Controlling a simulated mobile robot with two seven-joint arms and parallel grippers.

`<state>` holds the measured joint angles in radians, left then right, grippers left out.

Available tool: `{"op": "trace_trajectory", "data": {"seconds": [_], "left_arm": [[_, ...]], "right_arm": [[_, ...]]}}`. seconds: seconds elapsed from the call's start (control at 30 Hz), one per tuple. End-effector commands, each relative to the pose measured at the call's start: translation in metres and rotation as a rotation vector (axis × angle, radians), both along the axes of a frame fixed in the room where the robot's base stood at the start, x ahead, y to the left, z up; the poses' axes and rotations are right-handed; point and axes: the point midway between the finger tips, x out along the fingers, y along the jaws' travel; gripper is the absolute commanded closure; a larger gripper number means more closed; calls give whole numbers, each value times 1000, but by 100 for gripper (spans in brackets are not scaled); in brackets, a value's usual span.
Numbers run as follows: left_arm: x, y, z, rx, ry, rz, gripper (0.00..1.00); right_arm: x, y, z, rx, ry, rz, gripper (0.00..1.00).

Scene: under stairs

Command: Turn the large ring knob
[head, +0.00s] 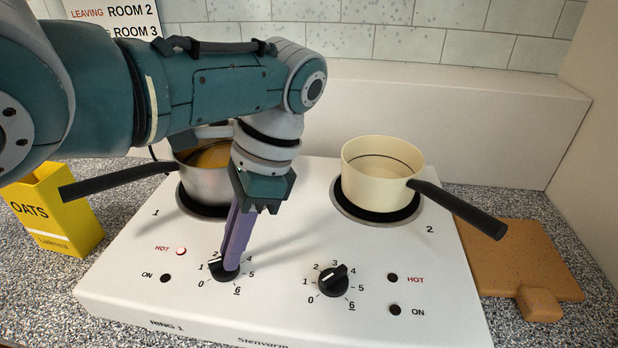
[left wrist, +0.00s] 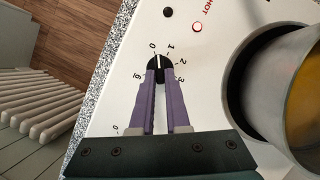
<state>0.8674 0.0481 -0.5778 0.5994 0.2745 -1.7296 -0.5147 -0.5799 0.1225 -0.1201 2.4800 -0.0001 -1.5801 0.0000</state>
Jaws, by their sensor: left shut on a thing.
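The white hob (head: 300,200) has two black knobs with number scales. The left knob (head: 217,268) sits above the label "RING 1"; it also shows in the left wrist view (left wrist: 158,62). Its white mark points between 0 and 1 in the left wrist view. My left gripper (head: 231,264) reaches down from above, its purple fingers shut around this knob. The fingers hide part of it and some numbers. The right knob (head: 333,282) stands free. My right gripper is not in view.
A steel pot (head: 204,184) stands on the left ring, partly behind my arm. A cream pot (head: 382,175) stands on the right ring, handle toward the front right. A yellow oats box (head: 60,225) is left; a wooden board (head: 515,260) is right. The left HOT lamp (head: 181,251) looks lit.

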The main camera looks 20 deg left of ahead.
Motion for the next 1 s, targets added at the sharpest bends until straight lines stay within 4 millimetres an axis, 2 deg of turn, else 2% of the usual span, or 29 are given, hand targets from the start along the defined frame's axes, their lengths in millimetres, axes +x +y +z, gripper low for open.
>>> {"op": "trace_trajectory", "data": {"seconds": [0.1,0.4,1.0], "left_arm": [[1,1,-1,-2,3,84,100],[2,3,0,1,4,220,100],[2,4,1,1,4,262,100]], "right_arm": [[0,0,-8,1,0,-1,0],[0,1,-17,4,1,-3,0],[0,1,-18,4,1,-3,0]]}}
